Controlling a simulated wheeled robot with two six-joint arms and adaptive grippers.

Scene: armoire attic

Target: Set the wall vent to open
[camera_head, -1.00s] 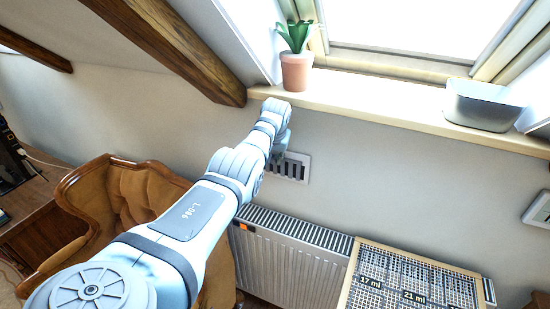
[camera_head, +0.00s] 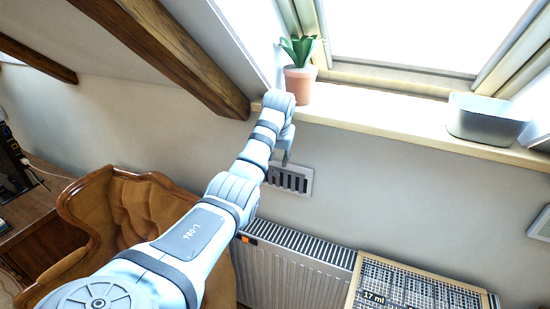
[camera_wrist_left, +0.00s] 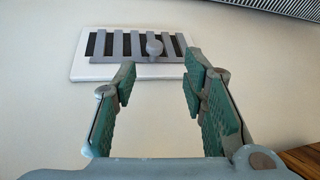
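The wall vent (camera_head: 289,178) is a pale plate with dark slots, set in the wall under the window sill. In the left wrist view the vent (camera_wrist_left: 79,70) has a grey slatted slider (camera_wrist_left: 118,46) with a round knob (camera_wrist_left: 154,47). Dark gaps show between the slats. My left gripper (camera_wrist_left: 158,82) is open and empty, its fingertips pointing at the vent just short of the knob in the picture. In the head view the left gripper (camera_head: 285,158) is small, at the vent's upper edge, partly hidden by the wrist. My right gripper is not in view.
A radiator (camera_head: 290,270) stands below the vent, with a perforated crate (camera_head: 415,290) at its right. The sill (camera_head: 380,118) above holds a potted plant (camera_head: 300,85) and a grey bin (camera_head: 487,118). A brown armchair (camera_head: 125,215) is at left, under a wooden beam (camera_head: 165,50).

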